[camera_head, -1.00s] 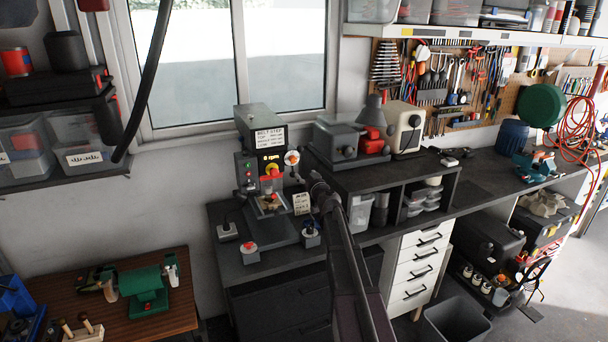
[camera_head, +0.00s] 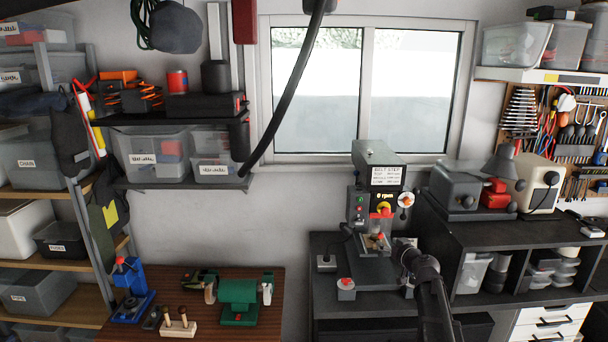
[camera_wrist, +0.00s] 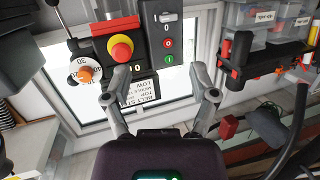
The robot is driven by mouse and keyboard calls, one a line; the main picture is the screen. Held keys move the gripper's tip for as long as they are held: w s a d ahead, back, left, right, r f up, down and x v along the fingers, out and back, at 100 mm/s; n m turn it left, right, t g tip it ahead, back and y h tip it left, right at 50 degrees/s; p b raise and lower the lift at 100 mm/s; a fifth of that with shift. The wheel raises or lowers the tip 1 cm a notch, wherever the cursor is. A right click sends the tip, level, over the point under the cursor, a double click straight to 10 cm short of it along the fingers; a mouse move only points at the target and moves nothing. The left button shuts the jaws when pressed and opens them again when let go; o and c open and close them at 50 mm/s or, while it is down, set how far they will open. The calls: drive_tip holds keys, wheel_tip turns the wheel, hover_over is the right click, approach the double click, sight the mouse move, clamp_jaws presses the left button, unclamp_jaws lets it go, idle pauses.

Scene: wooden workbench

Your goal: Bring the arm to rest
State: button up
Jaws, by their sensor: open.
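My gripper shows in the camera_wrist view (camera_wrist: 160,76) with its two grey fingers spread wide and nothing between them. In the camera_head view my gripper (camera_head: 403,250) is at the lower right, in front of the drill press (camera_head: 378,165); its fingers are too small there to read. The wrist view shows the press tilted, with its red and yellow stop button (camera_wrist: 121,48) and dial (camera_wrist: 86,74) beyond the left finger. A white label plate (camera_wrist: 139,91) shows between the fingers. I see no contact with the press.
A brown wooden bench (camera_head: 268,303) with a green bench grinder (camera_head: 238,300) stands at lower left. A dark workbench (camera_head: 330,302) carries the press and a red-button box (camera_head: 346,288). A black hose (camera_head: 290,85) hangs before the window. Shelving (camera_head: 75,205) stands at far left.

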drive_tip(key=s+a+f+g+y+b, duration=0.1)
drive_tip(key=s+a+f+g+b, duration=0.4)
drive_tip(key=s+a+f+g, duration=0.7)
drive_tip(key=s+f+m+g+h+b, duration=0.1)
drive_tip(key=s+f+h+b, duration=0.1)
drive_tip(key=s+f, duration=0.4)
drive_tip(key=s+f+m+g+h+b, duration=0.2)
drive_tip(key=s+f, duration=0.5)
drive_tip(key=s, duration=0.8)
drive_tip(key=shift+d+h, duration=0.45)
drive_tip(key=shift+h, duration=0.35)
